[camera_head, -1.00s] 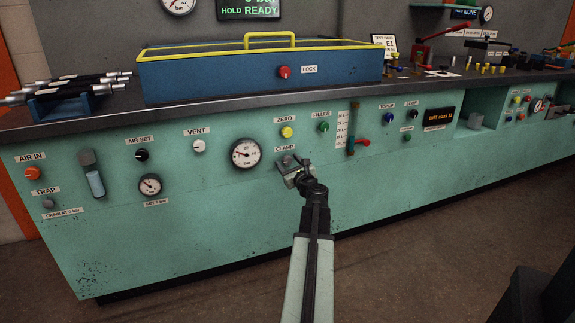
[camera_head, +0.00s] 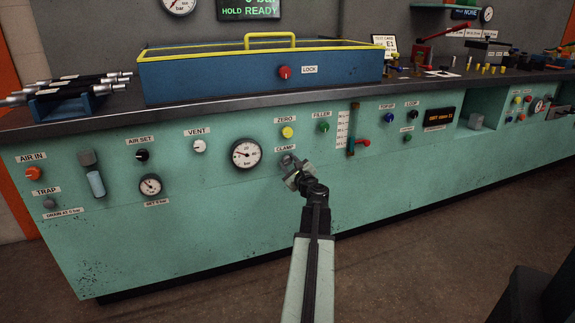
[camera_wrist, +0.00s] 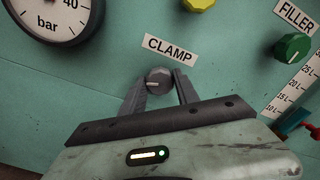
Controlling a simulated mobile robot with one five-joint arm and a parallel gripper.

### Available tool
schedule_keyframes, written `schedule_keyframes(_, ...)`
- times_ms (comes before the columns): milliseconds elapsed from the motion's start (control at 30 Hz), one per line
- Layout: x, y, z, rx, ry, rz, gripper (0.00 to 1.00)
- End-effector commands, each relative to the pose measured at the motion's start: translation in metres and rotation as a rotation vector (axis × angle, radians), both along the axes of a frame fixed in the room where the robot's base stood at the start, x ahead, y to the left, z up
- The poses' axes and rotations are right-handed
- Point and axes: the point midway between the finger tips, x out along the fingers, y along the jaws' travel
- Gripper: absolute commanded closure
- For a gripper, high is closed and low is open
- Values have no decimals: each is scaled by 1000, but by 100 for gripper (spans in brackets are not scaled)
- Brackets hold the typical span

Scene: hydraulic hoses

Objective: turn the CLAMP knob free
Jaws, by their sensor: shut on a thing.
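The CLAMP knob (camera_wrist: 159,80) is small, round and grey, with a pale pointer line across its face. It sits below the CLAMP label (camera_wrist: 169,49) on the green panel. In the wrist view my gripper (camera_wrist: 160,88) has one finger on each side of the knob and is shut on it. In the head view my gripper (camera_head: 291,169) is at the panel below the CLAMP label (camera_head: 285,148), and it hides part of the knob there.
The yellow ZERO knob (camera_head: 288,132) is just above, and the green FILLER knob (camera_head: 323,127) is up to the right. A pressure gauge (camera_head: 246,153) is at the left. A red-handled lever (camera_head: 362,144) stands further right. The panel below is bare.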

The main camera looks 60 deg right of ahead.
Motion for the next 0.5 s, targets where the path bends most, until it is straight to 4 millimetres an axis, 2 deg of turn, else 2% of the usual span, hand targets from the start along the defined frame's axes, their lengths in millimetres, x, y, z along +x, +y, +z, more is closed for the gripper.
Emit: schedule_keyframes(500, 2, 1, 0, -394, 289, 4, 100)
